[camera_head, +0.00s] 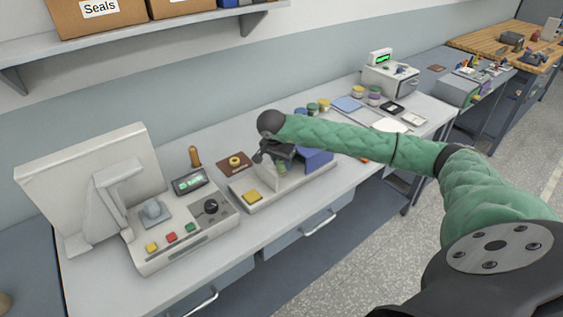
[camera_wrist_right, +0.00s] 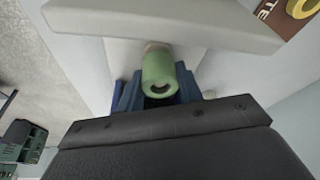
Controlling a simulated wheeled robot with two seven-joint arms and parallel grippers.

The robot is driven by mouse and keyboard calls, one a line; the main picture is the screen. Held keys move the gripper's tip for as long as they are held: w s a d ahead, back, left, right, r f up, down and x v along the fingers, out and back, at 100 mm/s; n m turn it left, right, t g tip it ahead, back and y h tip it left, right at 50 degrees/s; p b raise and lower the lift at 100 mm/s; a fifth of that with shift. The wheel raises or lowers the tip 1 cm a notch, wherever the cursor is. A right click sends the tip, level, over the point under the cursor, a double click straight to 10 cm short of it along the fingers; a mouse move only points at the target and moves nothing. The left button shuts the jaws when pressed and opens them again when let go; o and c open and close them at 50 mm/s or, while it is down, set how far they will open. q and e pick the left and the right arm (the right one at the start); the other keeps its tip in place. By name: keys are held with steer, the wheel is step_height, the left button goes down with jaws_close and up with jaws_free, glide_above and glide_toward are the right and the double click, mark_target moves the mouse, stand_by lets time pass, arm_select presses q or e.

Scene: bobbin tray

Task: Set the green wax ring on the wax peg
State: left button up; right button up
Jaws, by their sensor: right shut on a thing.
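The green wax ring (camera_wrist_right: 158,74) shows in the right wrist view as a pale green, short cylinder with a dark hole facing the camera. My right gripper (camera_wrist_right: 160,92) is shut on it, with a blue-grey finger at each side. In the head view the right gripper (camera_head: 280,162) is above the grey-white bench fixture (camera_head: 262,203), and a little of the green ring shows below it. A small pale tip shows just beyond the ring in the wrist view; I cannot tell whether it is the wax peg. My left gripper is not in view.
A brown plate (camera_head: 228,170) with a yellow ring (camera_head: 235,160) lies left of the fixture. A control box (camera_head: 185,232) with coloured buttons and a monitor (camera_head: 95,180) stand further left. A blue block (camera_head: 316,158) is just right of the gripper. Jars (camera_head: 318,106) stand behind.

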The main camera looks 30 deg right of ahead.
steer(key=shift+f+b, duration=0.5)
steer(key=shift+f, duration=0.15)
steer(key=o, duration=1)
steer(key=shift+r, duration=0.1)
steer(key=shift+o, duration=0.2)
steer(key=shift+a+r+b, duration=0.15)
steer(key=shift+r+b, duration=0.2)
steer(key=shift+r, duration=0.15)
steer(key=b+v, duration=0.2)
steer(key=v, duration=0.3)
steer(key=shift+s+a+r, duration=0.1)
steer(key=shift+r, duration=0.25)
steer(key=shift+s+a+r, duration=0.1)
steer(key=shift+r, duration=0.35)
